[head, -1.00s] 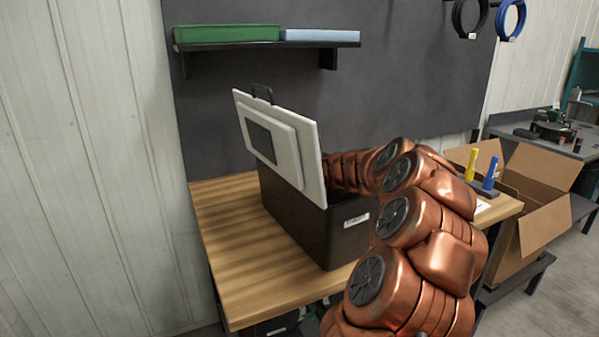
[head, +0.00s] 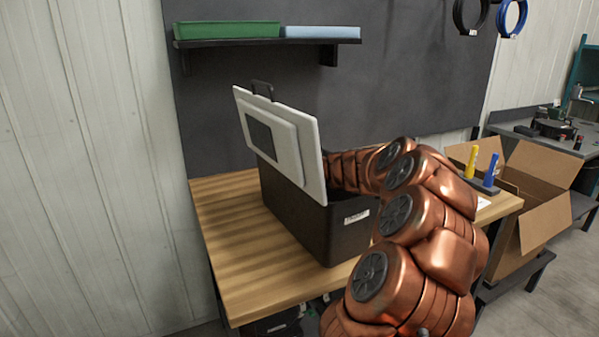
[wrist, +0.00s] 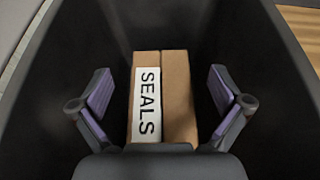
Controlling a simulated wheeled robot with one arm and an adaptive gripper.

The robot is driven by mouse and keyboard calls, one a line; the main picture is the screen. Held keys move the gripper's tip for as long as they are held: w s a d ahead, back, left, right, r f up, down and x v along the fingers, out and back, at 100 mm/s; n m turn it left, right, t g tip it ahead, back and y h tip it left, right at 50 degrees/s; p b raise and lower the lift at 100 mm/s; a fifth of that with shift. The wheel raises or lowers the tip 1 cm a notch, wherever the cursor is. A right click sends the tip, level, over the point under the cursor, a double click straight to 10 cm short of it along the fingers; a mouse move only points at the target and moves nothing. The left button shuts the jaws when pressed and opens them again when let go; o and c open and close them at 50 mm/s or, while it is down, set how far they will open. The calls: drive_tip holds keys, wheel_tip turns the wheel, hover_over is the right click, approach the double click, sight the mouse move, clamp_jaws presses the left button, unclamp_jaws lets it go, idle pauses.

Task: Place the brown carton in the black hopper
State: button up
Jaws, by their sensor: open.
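The black hopper (head: 297,222) stands on the wooden bench, its light panel lid (head: 300,150) tilted up along its left side. In the wrist view the hopper's dark inner walls (wrist: 272,60) surround the brown carton (wrist: 181,95), which has a white "SEALS" label and lies inside the hopper. My gripper (wrist: 162,92) is open, its purple-padded fingers apart on the left and right of the carton, with gaps on both sides. In the head view the gripper and carton are hidden behind the hopper and my arm.
The wooden bench (head: 225,240) has free room left of the hopper. A yellow and a blue marker-like item (head: 490,178) stand at its right end. An open cardboard box (head: 540,200) is beyond that. A shelf with a green tray (head: 226,31) hangs above.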

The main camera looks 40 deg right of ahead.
drive_tip(key=shift+r, duration=0.55)
drive_tip(key=v, duration=1.2)
